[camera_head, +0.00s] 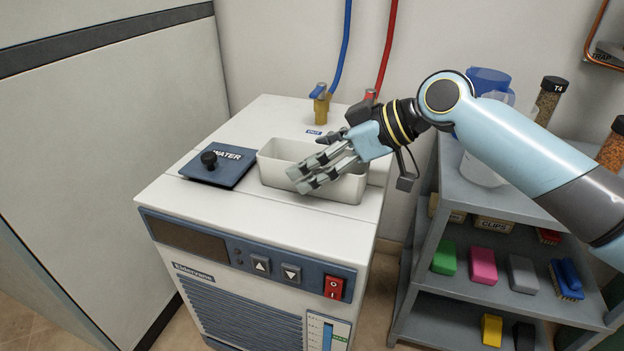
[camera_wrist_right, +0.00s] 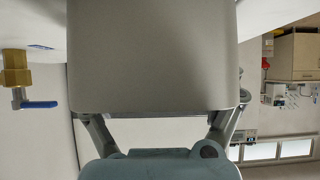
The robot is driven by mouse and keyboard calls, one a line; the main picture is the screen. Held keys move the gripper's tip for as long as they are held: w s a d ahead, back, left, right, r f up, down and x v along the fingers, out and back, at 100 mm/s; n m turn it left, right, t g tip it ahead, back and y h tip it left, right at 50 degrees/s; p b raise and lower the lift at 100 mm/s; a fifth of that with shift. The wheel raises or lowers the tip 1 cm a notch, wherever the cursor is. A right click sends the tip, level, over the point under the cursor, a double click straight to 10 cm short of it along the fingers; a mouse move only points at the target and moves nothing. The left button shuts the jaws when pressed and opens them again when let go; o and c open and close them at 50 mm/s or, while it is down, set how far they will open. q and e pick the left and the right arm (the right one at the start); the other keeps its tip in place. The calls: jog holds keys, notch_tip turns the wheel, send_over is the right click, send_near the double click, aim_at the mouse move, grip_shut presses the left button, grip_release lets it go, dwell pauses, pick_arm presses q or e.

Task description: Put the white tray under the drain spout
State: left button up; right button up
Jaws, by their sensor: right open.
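The white tray (camera_head: 280,172) is an open rectangular bin on top of the white chiller (camera_head: 160,196), right of the WATER lid. My right gripper (camera_head: 301,180) is open, its fingers reaching over the tray from the right; I cannot tell whether they touch it. In the right wrist view a pale grey face, probably the tray (camera_wrist_right: 155,55), fills the middle and hides the fingertips. I cannot pick out a drain spout for sure; a brass valve with a blue lever (camera_head: 321,105) stands at the chiller's back and also shows in the wrist view (camera_wrist_right: 16,75). My left gripper is out of view.
The blue WATER lid (camera_head: 220,168) with a black knob lies left of the tray. Blue (camera_head: 346,45) and red (camera_head: 389,50) hoses rise behind. A grey shelf (camera_head: 430,290) on the right holds coloured blocks, brushes and jugs. A tall cabinet (camera_head: 110,120) stands left.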

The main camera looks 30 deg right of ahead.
jog(key=shift+w+a+f, duration=0.1)
jog(key=shift+w+a, duration=0.05)
jog(key=c, duration=1.3)
jog(key=shift+c, duration=0.2)
jog(key=shift+r, duration=0.2)
